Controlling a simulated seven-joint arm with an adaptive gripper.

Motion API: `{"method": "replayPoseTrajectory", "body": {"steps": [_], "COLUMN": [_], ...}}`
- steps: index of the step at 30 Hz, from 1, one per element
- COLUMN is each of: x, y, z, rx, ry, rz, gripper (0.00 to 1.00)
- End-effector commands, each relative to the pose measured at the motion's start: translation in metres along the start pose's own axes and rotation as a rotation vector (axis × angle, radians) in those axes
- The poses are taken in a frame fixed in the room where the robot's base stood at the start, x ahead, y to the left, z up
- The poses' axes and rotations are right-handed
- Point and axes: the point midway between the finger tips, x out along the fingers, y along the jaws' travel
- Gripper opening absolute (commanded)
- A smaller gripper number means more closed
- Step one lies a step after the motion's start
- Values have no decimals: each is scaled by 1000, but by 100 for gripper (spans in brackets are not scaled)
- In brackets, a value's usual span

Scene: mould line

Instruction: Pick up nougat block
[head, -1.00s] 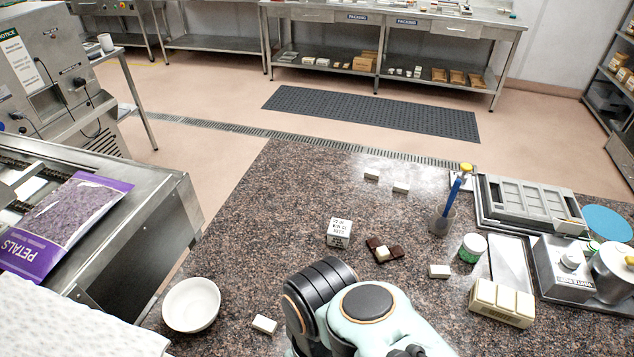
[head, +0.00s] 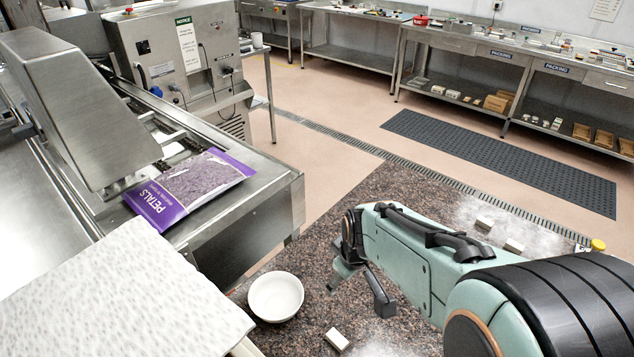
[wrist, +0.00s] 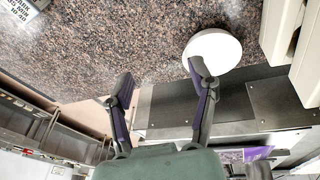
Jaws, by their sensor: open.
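Several small off-white blocks lie on the speckled granite counter (head: 330,230), and I cannot tell for sure which is the nougat block. One block (head: 337,339) lies in front of the bowl at the bottom of the head view. Two more (head: 484,223) (head: 513,245) lie behind my arm, near the counter's far edge. My gripper (head: 360,290) is open and empty, above the counter to the right of the bowl in the head view. In the wrist view its two fingers (wrist: 160,88) stand apart with nothing between them. My arm hides much of the right part of the counter.
A white bowl (head: 276,297) stands near the counter's left edge; it shows beside one finger in the wrist view (wrist: 213,48). A purple petals bag (head: 188,190) lies on the steel machine at left. A printed block (wrist: 18,10) shows at the wrist view's upper left.

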Motion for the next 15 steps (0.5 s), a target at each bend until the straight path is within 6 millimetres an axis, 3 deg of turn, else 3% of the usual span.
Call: {"method": "replayPoseTrajectory", "body": {"steps": [1, 3, 6, 15], "x": [28, 59, 92, 134], "y": [-1, -6, -19, -39], "z": [0, 5, 19, 44], "rx": [-13, -20, -28, -39], "ry": [-43, -98, -177, -258], "rz": [-23, -55, -107, -162], "gripper": [58, 58, 58, 58]}}
